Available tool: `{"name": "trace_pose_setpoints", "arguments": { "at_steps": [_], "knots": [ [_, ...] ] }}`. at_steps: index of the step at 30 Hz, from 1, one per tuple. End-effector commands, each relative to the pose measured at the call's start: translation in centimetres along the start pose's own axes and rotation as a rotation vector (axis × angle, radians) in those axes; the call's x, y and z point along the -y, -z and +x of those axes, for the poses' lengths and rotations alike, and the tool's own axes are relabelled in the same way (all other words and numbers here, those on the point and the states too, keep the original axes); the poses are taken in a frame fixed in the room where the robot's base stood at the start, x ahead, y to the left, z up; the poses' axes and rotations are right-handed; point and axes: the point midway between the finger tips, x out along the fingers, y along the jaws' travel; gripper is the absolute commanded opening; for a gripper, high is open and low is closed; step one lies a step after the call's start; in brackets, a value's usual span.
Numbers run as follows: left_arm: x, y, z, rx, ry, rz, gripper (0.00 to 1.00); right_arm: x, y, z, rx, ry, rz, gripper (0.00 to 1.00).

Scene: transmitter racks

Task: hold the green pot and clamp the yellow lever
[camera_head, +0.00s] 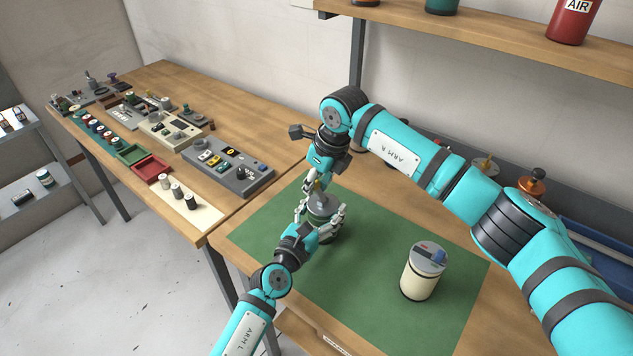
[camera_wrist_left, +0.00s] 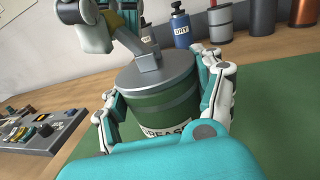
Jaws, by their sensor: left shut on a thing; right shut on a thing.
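The green pot (camera_head: 325,228) stands upright on the green mat, its grey lid (camera_wrist_left: 160,72) on top and a partly hidden label on its front. My left gripper (camera_head: 321,213) is shut around the pot's sides; in the left wrist view its fingers (camera_wrist_left: 162,106) flank the pot. The yellow lever (camera_wrist_left: 130,20) rises from a grey arm on the lid. My right gripper (camera_head: 315,186) is above the pot, shut on the lever; its fingers (camera_wrist_left: 112,24) hide most of the lever.
A cream canister (camera_head: 418,278) with a grey top stands on the green mat (camera_head: 370,305) to the right. A side table at left carries a grey panel (camera_head: 228,166) and several small parts. A shelf (camera_head: 480,40) runs overhead. The mat's front is clear.

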Motion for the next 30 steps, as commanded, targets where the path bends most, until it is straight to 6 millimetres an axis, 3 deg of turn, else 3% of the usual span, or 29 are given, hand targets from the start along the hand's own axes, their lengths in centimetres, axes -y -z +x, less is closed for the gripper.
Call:
{"name": "trace_pose_setpoints", "arguments": {
  "at_steps": [9,20,21,26,30],
  "knots": [
    [0.01,0.06,-0.01,-0.001,0.0,-0.001,0.18,-0.02,-0.46,0.56,-0.151,0.001,0.001,0.0],
    [0.05,0.06,-0.01,-0.001,0.001,0.001,0.18,-0.05,-0.44,0.57,-0.162,0.001,0.0,0.0],
    [0.05,0.06,-0.01,-0.001,0.001,0.001,0.18,-0.06,-0.44,0.57,-0.162,0.0,0.0,0.26],
    [0.05,0.06,0.0,-0.001,0.001,0.0,0.18,-0.03,-0.45,0.56,-0.161,0.001,0.0,0.46],
    [0.04,0.06,-0.01,-0.001,0.001,-0.001,0.18,-0.02,-0.45,0.55,-0.16,0.001,0.0,0.46]
  ]
}}
